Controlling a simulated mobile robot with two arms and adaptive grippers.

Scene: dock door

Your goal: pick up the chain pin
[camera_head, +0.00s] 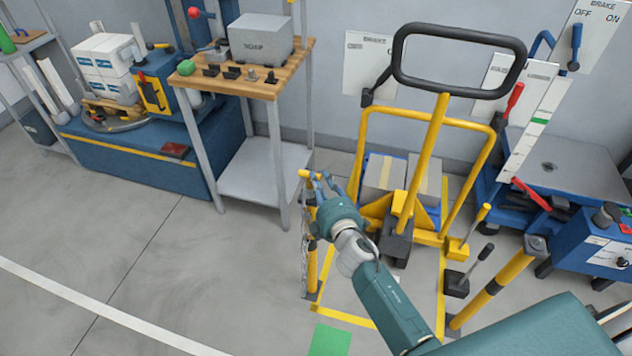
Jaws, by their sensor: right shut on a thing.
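The chain pin (308,174) shows as a small yellow bar at the top of a post, in the middle of the head view. My right gripper (318,179) reaches it from the lower right and is shut on it. The fingers and wrist hide part of the pin, and I cannot tell whether it is still seated in the post. A chain (304,240) hangs below, beside the yellow post (312,268). My left gripper is not in view.
A yellow hand truck (435,150) with a black handle stands just right of my gripper. A wooden-topped workbench (245,82) is at the upper left. Another yellow post (495,285) and a blue cart (570,165) are to the right. The floor at left is clear.

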